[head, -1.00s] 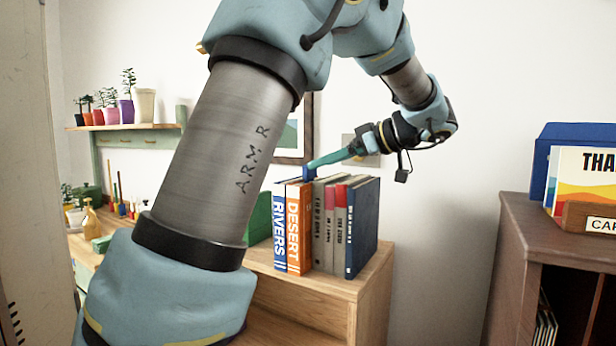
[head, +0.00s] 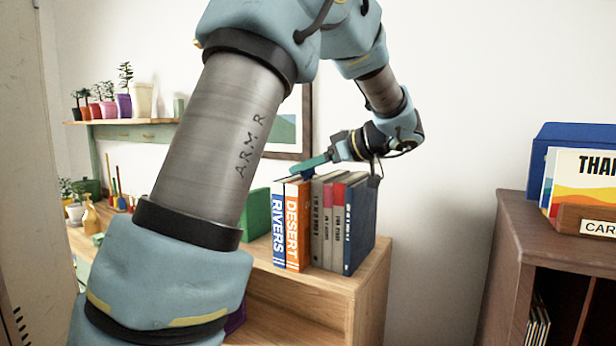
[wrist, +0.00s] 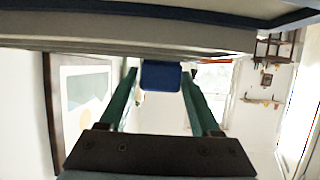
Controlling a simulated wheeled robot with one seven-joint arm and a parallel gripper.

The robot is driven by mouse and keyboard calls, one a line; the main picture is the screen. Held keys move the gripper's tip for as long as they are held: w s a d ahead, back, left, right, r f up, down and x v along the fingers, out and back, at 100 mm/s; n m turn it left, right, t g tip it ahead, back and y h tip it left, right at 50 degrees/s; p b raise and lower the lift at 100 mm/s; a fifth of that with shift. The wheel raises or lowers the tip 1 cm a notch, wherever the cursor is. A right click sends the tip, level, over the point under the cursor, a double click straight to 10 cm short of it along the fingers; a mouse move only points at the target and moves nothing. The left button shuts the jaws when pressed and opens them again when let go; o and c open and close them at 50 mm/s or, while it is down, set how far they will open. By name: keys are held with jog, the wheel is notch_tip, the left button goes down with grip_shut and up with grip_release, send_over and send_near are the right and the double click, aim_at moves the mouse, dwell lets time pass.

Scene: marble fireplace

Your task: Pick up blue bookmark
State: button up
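The blue bookmark (wrist: 161,76) shows in the wrist view as a small blue tab at the edge of the books, between my two fingertips. In the head view a bit of blue (head: 296,172) shows at the top of the orange DESERT book (head: 298,225), by the tip of my gripper (head: 308,165). My teal fingers also show in the wrist view (wrist: 160,88), standing apart on either side of the tab with narrow gaps. My gripper looks open. The rest of the bookmark is hidden.
The row of upright books includes the blue RIVERS book (head: 278,225) and a dark blue book (head: 360,225). They stand on a wooden shelf (head: 330,283). A green block (head: 256,214) is left of them. A brown cabinet (head: 510,240) stands at the right.

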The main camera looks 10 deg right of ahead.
jog(key=c, duration=0.9)
jog(key=shift+r, duration=0.1)
jog(key=shift+c, duration=0.2)
